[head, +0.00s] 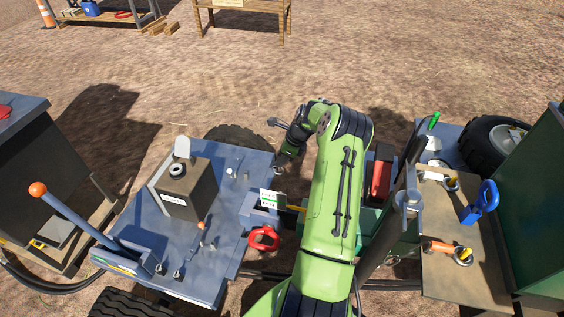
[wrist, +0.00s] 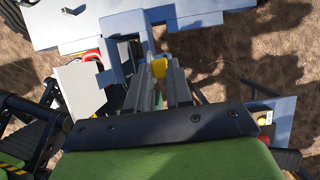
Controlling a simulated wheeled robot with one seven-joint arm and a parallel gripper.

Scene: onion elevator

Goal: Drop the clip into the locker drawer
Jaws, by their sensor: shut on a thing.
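A yellow piece, which I take to be the clip (wrist: 158,68), sits between my gripper's fingertips (wrist: 160,74) in the wrist view. The two grey fingers are shut on it. In the head view my gripper (head: 283,160) is partly hidden by my green arm, and I cannot make out the clip. An open blue-grey box, probably the locker drawer (wrist: 107,62), lies just left of the fingertips in the wrist view. Its inside is dark, with something red at its left. I cannot tell how high the clip is above it.
A blue-grey deck (head: 215,245) carries a dark box (head: 188,190) and an orange-knobbed lever (head: 62,212). A white and green card (head: 271,199) and a red ring-shaped piece (head: 263,238) are near its right edge. A brown bench (head: 455,285) with blue and orange hardware stands right.

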